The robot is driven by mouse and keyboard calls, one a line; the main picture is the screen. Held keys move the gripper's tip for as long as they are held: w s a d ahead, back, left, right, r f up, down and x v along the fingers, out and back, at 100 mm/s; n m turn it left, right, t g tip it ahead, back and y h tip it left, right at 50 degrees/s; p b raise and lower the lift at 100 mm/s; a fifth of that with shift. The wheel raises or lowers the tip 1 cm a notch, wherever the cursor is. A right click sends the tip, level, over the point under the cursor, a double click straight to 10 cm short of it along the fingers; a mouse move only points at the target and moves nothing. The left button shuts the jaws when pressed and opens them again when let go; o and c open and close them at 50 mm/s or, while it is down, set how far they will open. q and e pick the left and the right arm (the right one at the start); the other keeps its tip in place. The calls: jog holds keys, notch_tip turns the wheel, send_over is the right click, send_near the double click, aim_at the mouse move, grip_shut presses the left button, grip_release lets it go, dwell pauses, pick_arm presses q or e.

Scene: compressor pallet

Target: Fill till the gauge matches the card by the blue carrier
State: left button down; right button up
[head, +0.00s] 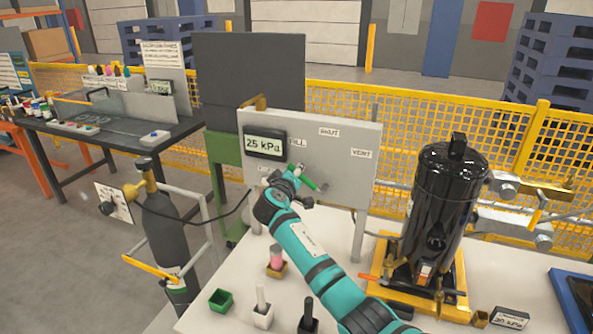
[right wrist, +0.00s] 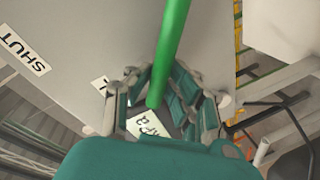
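The gauge (head: 265,145) on the grey valve panel (head: 345,150) reads 25 kPa. The green lever (head: 311,182) lies toward the FILL label (head: 298,141); SHUT (head: 329,132) and VENT (head: 361,153) are also marked. My right gripper (head: 289,174) is at the lever's free end. In the right wrist view its fingers (right wrist: 162,80) close in on both sides of the lever (right wrist: 170,45), whose end shows between them. The card (head: 510,318) by the blue carrier (head: 562,285) seems to read 30 kPa, partly blurred. My left gripper is out of view.
A black compressor tank (head: 445,205) stands on a yellow base right of my arm. Green (head: 221,300), white (head: 263,315) and dark holders stand at the white table's front. A gas cylinder (head: 168,235) with a hose stands left of the table.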

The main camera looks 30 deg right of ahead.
jog(key=o, duration=0.3)
jog(key=shift+s+r, duration=0.1)
jog(key=shift+r, duration=0.25)
jog(key=shift+o, duration=0.2)
jog(key=shift+d, duration=0.15)
jog(key=v, duration=1.2)
jog(key=shift+f, duration=0.1)
